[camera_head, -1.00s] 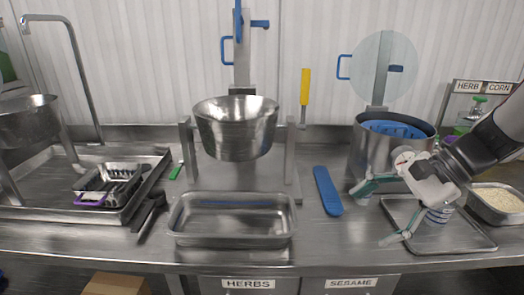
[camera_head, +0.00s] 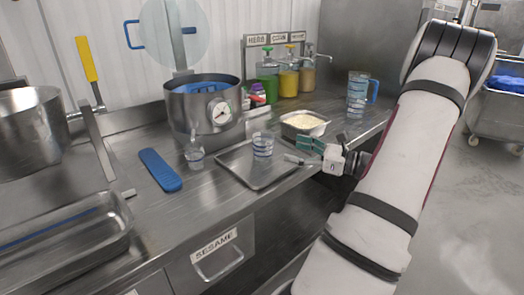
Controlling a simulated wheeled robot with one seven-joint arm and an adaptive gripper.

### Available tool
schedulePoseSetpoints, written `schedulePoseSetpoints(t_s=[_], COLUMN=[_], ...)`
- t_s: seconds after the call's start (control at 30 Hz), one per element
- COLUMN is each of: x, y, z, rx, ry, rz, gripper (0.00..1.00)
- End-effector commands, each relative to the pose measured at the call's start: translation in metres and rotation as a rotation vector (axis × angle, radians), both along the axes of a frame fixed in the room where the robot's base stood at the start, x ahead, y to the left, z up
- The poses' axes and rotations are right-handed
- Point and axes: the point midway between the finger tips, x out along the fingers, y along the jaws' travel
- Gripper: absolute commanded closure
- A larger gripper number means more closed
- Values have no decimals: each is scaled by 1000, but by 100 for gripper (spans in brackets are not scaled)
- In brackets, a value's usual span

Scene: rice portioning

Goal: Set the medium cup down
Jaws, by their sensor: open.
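A clear cup with blue bands (camera_head: 263,145), which I take to be the medium cup, stands upright on the flat metal tray (camera_head: 270,181). My gripper (camera_head: 299,152) is open and empty to the right of this cup. Its fingers are apart from the cup, over the tray's right edge. A smaller clear cup (camera_head: 194,157) stands on the counter just left of the tray. A larger clear jug with a blue handle (camera_head: 357,94) stands at the back right.
A steel pot with a dial (camera_head: 206,112) is behind the tray. A rice pan (camera_head: 305,124) is behind my gripper. Coloured dispensers (camera_head: 288,83) are at the back. A blue paddle (camera_head: 160,170) lies at left. The counter's front edge is close to the tray.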

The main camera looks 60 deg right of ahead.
Motion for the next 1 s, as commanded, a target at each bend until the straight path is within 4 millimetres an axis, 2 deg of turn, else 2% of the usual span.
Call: schedulePoseSetpoints(t_s=[0.1,0.23,0.57,0.83,1.0], x=[25,45,66,102,110], y=[5,8,11,16,17], z=[0,0,1,2,2], rx=[-1,-2,-2,-2,-2], ry=[0,1,1,1,3], rz=[5,5,5,5,3], gripper=[24,24,24,24,24])
